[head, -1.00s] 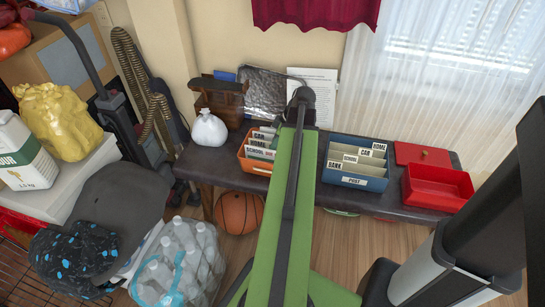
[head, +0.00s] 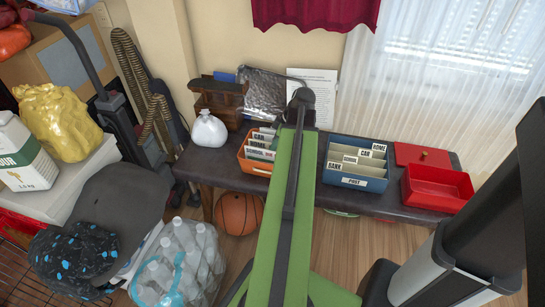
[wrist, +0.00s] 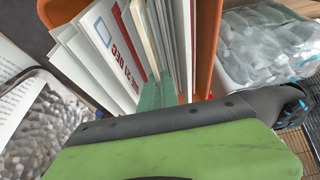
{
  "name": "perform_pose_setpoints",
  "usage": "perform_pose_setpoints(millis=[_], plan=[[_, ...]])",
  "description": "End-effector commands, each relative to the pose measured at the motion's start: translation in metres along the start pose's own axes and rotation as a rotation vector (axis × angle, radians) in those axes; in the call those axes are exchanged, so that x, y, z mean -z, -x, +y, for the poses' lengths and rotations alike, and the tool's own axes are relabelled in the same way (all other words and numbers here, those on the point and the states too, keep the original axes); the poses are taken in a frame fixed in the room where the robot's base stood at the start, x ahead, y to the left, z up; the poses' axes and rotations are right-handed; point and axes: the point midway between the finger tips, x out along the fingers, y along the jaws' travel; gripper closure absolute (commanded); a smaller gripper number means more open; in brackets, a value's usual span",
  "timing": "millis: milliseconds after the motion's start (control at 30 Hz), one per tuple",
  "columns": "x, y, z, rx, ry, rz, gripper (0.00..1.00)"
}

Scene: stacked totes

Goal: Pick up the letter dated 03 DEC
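An orange sorter box (head: 243,160) stands on the dark bench, with white letters and dividers labelled CAR and HOME. My green arm crosses in front of its right side.
A blue POST box (head: 358,182) with dividers and an open red box (head: 437,188) stand right of my arm. A white bag (head: 208,130), brown wooden holder (head: 218,98) and foil packet (head: 262,92) stand left and behind. A basketball (head: 239,212) lies below the bench.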

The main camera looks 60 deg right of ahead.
Motion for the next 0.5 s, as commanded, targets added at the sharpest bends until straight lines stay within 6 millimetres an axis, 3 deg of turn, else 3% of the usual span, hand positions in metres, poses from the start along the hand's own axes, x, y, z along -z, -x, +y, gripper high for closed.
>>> perform_pose_setpoints(millis=[267, 500], plan=[[0.004, 0.010, 0.000, 0.000, 0.000, 0.000, 1.00], [0.022, 0.053, 0.000, 0.000, 0.000, 0.000, 1.00]])
